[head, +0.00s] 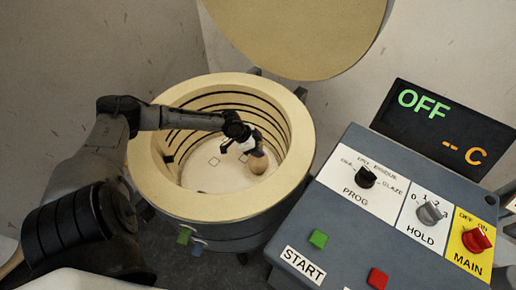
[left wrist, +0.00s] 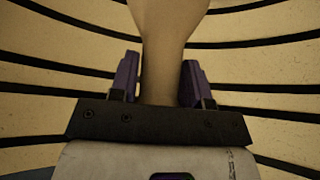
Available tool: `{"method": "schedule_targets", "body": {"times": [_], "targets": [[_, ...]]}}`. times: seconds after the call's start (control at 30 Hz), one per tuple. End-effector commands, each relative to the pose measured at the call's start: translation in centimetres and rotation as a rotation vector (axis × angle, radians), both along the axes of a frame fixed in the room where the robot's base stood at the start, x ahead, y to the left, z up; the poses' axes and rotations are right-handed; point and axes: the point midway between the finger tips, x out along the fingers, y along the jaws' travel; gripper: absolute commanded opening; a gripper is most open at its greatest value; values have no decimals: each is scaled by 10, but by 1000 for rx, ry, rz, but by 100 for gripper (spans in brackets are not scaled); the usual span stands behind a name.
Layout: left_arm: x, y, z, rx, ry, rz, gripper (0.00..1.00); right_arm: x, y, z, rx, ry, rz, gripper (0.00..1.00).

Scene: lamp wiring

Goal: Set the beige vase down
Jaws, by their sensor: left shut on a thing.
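The beige vase (head: 259,163) is inside the open round kiln (head: 145,170), right of the middle of its pale floor. My left gripper (head: 253,149) reaches over the kiln's rim and is shut on the vase. In the left wrist view the beige vase (left wrist: 172,30) stands between the two purple-grey fingers of my left gripper (left wrist: 160,76), held at its narrow part. Whether the vase's base touches the kiln floor cannot be told. My right gripper is in neither view.
The kiln wall has dark heating grooves, and its round lid (head: 300,35) stands raised behind. Faint square marks lie on the kiln floor (head: 213,177). A control box (head: 350,225) with knobs and buttons stands at the right; its display (head: 440,125) reads OFF.

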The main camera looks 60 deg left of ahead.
Motion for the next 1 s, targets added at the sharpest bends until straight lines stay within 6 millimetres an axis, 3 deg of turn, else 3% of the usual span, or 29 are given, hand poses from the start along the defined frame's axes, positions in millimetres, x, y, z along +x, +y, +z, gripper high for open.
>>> {"method": "schedule_targets", "body": {"times": [0.27,0.3,0.53,0.83,1.0], "targets": [[1,0,-1,0,-2,1,0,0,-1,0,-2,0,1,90],[0,0,-2,0,0,0,46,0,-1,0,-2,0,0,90],[0,0,-2,0,1,0,68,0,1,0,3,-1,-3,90],[0,0,1,2,0,0,69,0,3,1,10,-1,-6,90],[-10,6,21,4,3,-1,69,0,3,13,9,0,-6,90]]}}
